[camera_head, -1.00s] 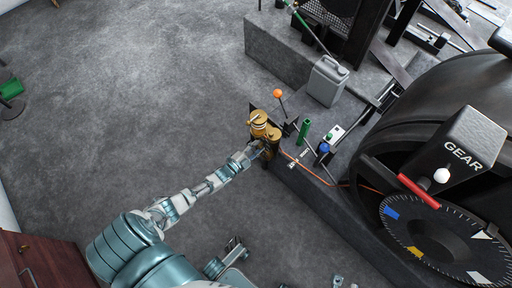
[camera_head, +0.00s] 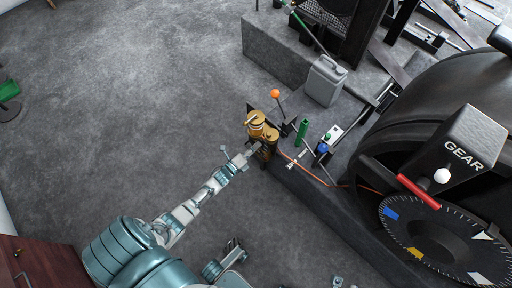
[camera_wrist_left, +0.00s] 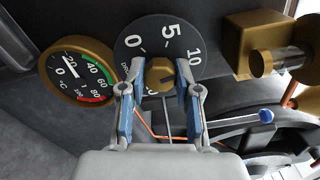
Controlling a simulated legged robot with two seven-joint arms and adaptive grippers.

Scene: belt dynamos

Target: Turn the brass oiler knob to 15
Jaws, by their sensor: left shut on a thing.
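The brass oiler (camera_head: 262,130) stands at the near corner of the grey base. In the left wrist view its black dial (camera_wrist_left: 128,52) shows 0, 5 and 10, with the lower part hidden. The brass oiler knob (camera_wrist_left: 158,78) sits at the dial's centre and bears a dark mark, seen at its right side. My left gripper (camera_wrist_left: 162,82) is shut on the knob, one finger on each side. It also shows in the head view (camera_head: 257,153), at the oiler. What the knob's mark points to is unclear, as a finger is close by.
A temperature gauge (camera_wrist_left: 78,75) is left of the dial; a brass block with a glass tube (camera_wrist_left: 262,48) is right. A blue-tipped lever (camera_wrist_left: 265,116) lies lower right. An orange-knobbed lever (camera_head: 276,95), green cylinder (camera_head: 302,132) and grey canister (camera_head: 326,81) stand on the base.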

